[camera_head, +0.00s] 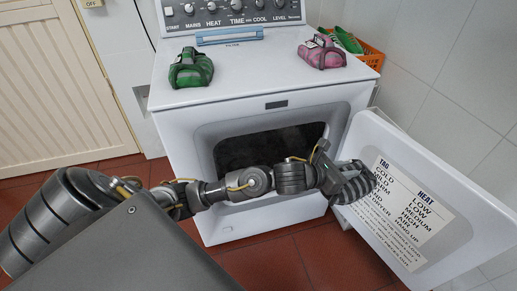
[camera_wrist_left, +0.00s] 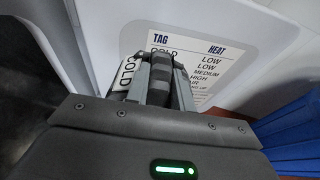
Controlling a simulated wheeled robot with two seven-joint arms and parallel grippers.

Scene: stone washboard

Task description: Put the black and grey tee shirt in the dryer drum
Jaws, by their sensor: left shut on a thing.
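The black and grey striped tee shirt (camera_head: 361,184) is bunched in my left gripper (camera_head: 343,176), in front of the open dryer door (camera_head: 400,140). In the left wrist view the shirt (camera_wrist_left: 160,85) is pinched between the two fingers of the left gripper (camera_wrist_left: 161,78), with the door's printed label behind. The dryer drum (camera_head: 240,150) shows as a dark opening in the white dryer's front (camera_head: 190,130), to the left of the shirt. My left arm crosses in front of its lower part. My right gripper is out of view.
The open door takes up the right side. A blue ridged thing (camera_wrist_left: 290,135) shows in the wrist view. Red tiled floor (camera_head: 330,262) lies below.

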